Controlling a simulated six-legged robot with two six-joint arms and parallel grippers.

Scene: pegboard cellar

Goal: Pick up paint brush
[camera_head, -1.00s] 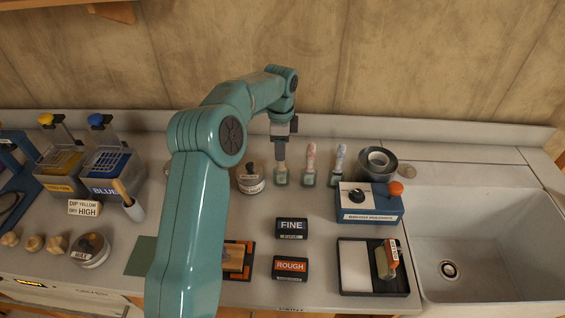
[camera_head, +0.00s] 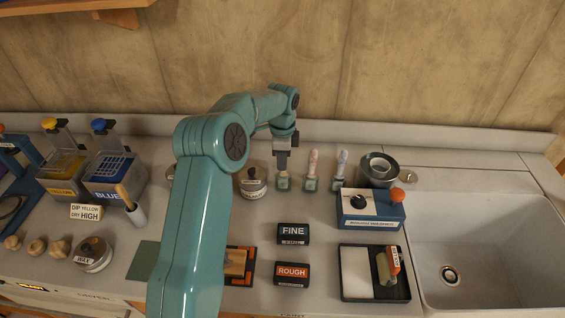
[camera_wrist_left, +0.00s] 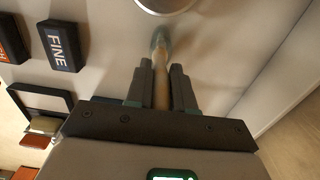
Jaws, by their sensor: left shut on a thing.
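My left gripper (camera_head: 283,166) points down at the back of the counter, in front of the wall. It is shut on a slim wooden handle, which I take for the paint brush (camera_wrist_left: 161,75). In the left wrist view the handle runs between the two fingers (camera_wrist_left: 161,88) to a grey-green end. In the head view the grey-green lower part of the brush (camera_head: 283,184) shows under the fingers, at the counter; whether it touches cannot be told. The fingers hide most of the handle. My right gripper is out of view.
A labelled round tin (camera_head: 252,188) is close on the left. FINE (camera_head: 293,232) and ROUGH (camera_head: 291,272) blocks lie in front. A sink (camera_head: 480,245) is at the right.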

